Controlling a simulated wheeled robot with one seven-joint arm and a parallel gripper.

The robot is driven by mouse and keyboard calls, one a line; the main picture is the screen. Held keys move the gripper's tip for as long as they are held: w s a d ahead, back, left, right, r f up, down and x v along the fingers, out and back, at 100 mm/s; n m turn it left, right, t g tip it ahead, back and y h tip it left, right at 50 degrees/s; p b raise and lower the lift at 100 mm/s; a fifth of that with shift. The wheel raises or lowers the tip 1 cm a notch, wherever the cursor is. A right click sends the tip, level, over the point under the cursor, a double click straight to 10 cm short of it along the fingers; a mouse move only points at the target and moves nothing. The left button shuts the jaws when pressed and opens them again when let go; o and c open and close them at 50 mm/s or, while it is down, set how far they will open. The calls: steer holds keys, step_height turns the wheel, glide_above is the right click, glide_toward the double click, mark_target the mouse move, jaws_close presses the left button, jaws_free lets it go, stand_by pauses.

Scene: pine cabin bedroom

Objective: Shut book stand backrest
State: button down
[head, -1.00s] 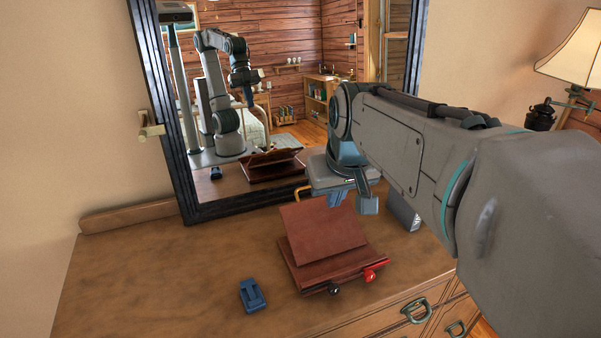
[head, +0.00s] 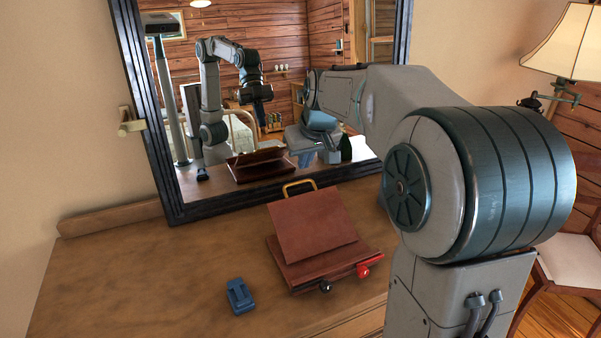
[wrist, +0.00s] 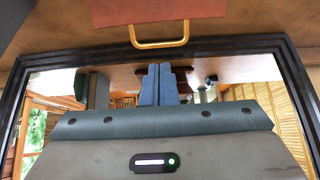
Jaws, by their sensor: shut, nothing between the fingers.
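The book stand is reddish-brown wood on the dresser top. Its backrest (head: 315,225) is raised and leans back over the base (head: 325,268). A brass loop handle (head: 299,187) stands at the backrest's top edge. It also shows in the wrist view (wrist: 160,43), with a strip of the backrest (wrist: 155,10) above it. A red knob (head: 364,270) and a black knob (head: 326,287) sit at the base's front. My gripper (head: 307,160) is shut and empty, above and behind the backrest near the mirror. Its blue fingers (wrist: 158,85) lie together, apart from the handle.
A black-framed mirror (head: 160,130) stands close behind the stand and reflects the arm, stand and room. A small blue object (head: 240,296) lies left of the stand on the dresser (head: 130,275). The dresser's left side is clear. A lamp (head: 565,45) is at right.

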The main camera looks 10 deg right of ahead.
mark_target(298, 182)
steer(key=x, duration=0.6)
steer(key=shift+s+p, duration=0.1)
steer(key=shift+p, duration=0.2)
